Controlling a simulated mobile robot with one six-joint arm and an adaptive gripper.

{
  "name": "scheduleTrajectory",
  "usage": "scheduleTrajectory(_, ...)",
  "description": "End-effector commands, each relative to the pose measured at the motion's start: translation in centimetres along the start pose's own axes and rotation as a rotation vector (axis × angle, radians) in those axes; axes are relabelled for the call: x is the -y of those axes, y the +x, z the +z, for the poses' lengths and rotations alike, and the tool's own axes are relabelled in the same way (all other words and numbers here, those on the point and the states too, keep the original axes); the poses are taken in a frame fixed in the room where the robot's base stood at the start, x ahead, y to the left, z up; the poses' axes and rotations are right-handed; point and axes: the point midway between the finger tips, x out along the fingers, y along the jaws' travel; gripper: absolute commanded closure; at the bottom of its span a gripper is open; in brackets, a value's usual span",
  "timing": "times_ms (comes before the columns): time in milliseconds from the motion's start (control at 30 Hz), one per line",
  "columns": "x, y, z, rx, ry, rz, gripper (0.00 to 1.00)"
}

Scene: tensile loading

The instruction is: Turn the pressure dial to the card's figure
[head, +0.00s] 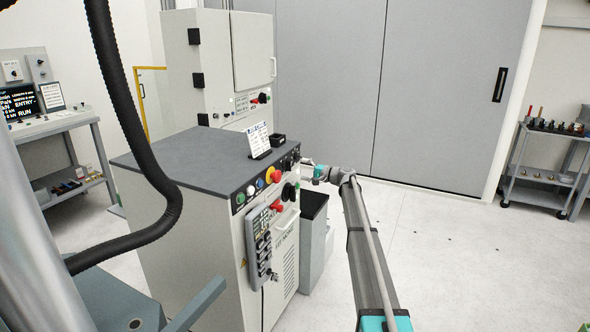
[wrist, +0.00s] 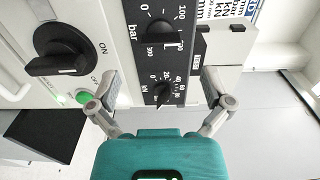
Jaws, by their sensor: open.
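The pressure dial (wrist: 160,32), a black knob marked bar with 100 and 300 on its scale, is at the top centre of the wrist view. Below it is a second black dial (wrist: 164,93) marked kN. My gripper (wrist: 160,80) is open and empty, its fingertips wide apart on either side of the strip with the dials, nearer the kN dial. In the head view my gripper (head: 312,170) is at the right end of the cabinet's front panel, partly hidden. The card (head: 258,139) stands tilted on the cabinet top; its figure is too small to read.
A large black ON switch (wrist: 62,52) and a green button (wrist: 82,96) are left of the dials. The grey cabinet (head: 180,150) carries coloured buttons and a hanging pendant (head: 260,245). A grey bin (head: 313,235) stands beside it.

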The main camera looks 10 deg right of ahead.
Motion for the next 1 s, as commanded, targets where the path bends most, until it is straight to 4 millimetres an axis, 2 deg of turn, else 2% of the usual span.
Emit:
scheduleTrajectory(200, 0.0, -3.3, 0.1, 0.0, -0.001, 0.0, 0.0)
scheduleTrajectory(400, 0.0, -4.7, 0.1, 0.001, -0.001, 0.0, 0.0)
scheduleTrajectory(867, 0.0, -5.0, 0.1, 0.002, -0.001, 0.0, 0.0)
scheduleTrajectory(1000, -0.4, -4.9, 1.3, 0.012, -0.008, 0.021, 0.0)
